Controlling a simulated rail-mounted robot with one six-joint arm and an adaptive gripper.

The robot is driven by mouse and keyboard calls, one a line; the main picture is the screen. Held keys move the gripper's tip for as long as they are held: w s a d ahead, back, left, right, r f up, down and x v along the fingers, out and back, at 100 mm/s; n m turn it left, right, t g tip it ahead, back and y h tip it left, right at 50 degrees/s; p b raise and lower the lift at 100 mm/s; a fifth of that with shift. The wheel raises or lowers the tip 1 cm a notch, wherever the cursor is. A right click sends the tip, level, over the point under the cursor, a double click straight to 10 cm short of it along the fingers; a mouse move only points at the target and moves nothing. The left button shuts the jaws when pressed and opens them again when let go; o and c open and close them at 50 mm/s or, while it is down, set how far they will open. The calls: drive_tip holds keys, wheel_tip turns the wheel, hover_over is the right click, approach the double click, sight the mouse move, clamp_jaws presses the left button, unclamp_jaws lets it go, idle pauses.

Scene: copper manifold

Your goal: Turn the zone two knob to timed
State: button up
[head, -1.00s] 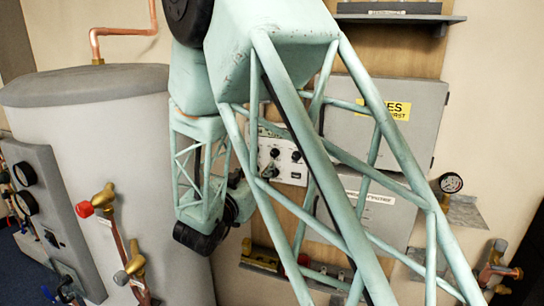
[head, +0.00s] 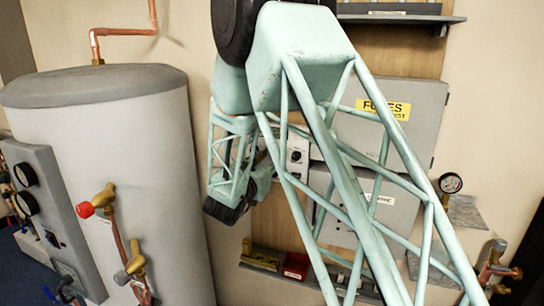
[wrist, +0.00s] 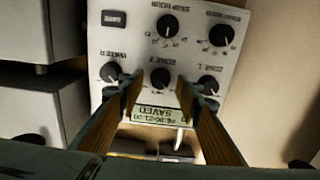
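The control panel (wrist: 190,55) appears upside down in the wrist view. The black zone two knob (wrist: 160,78) is in the middle of the row nearest the display, with a small pale pointer mark too indistinct to read exactly. My gripper (wrist: 159,84) is open, its two fingers apart on the left and right of this knob; I cannot tell whether they touch it. The display (wrist: 162,115) between the fingers reads SAVED with a time range. In the head view the panel (head: 298,155) shows partly behind my arm, and the knob cannot be made out.
The water knob (wrist: 110,72) and zone one knob (wrist: 208,85) sit close outside the fingers. The fuse box (head: 410,110) is right of the panel; a grey tank (head: 110,150) stands left.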

drive_tip(key=shift+w, duration=0.15)
drive_tip(key=shift+c, duration=0.5)
drive_tip(key=c, duration=0.7)
drive_tip(key=shift+c, duration=0.2)
